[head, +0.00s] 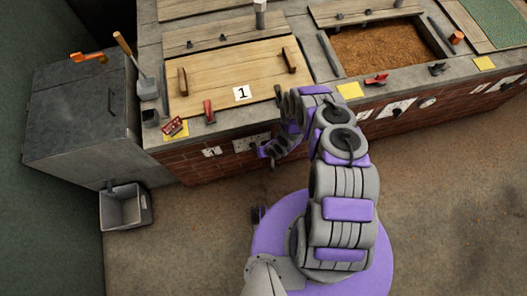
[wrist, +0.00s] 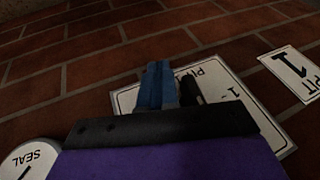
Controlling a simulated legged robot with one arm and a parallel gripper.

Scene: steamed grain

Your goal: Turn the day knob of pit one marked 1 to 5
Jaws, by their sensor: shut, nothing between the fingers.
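The white day plate of pit one (head: 243,145) is on the brick front below the lid marked 1. My gripper (head: 262,151) is low in front of its right part. In the wrist view the plate (wrist: 240,95) appears upside down, with a "1-" and partly covered lettering. My gripper's blue fingers (wrist: 158,85) are together and empty, over the plate's left part in that view. A dark piece (wrist: 193,90), perhaps the day knob, shows just right of the fingers. Whether they touch it I cannot tell. My gripper's dark body hides the plate's lower middle.
A pit 1 sign (wrist: 291,68) is at right and a round SEAL dial (wrist: 28,160) at lower left in the wrist view. The wooden lid (head: 225,75) covers pit one. A grey bin (head: 125,208) stands on the floor at left. Floor in front is clear.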

